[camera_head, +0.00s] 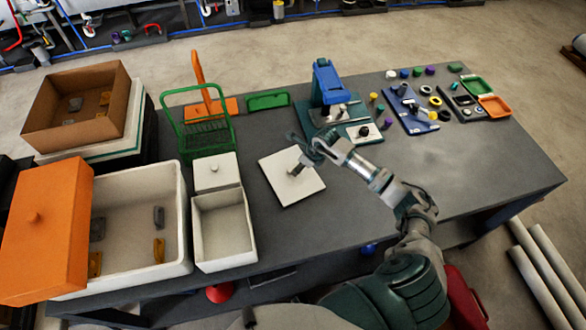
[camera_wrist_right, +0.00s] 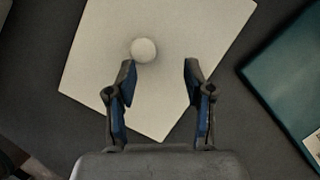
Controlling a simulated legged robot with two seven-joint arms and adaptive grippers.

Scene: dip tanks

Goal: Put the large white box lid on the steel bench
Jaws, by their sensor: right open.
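A square white lid (camera_head: 283,190) with a small knob lies flat on the dark grey bench (camera_head: 440,165), left of its middle. In the right wrist view the lid (camera_wrist_right: 185,25) fills the upper middle, and its round knob (camera_wrist_right: 143,50) shows just beyond the fingertips, nearer the left finger. My right gripper (camera_head: 304,158) is over the lid. It also shows in the right wrist view (camera_wrist_right: 160,69), with its fingers apart and nothing between them. I cannot tell the exact height of the fingers above the lid. My left gripper is in neither view.
A smaller white lid (camera_head: 215,172) is behind an open white box (camera_head: 224,230). Left are a large white tub (camera_head: 178,225), an orange lid (camera_head: 45,235) and a cardboard box (camera_head: 75,105). A green crate (camera_head: 205,135) and blue device (camera_head: 328,82) stand behind. The bench's right front is clear.

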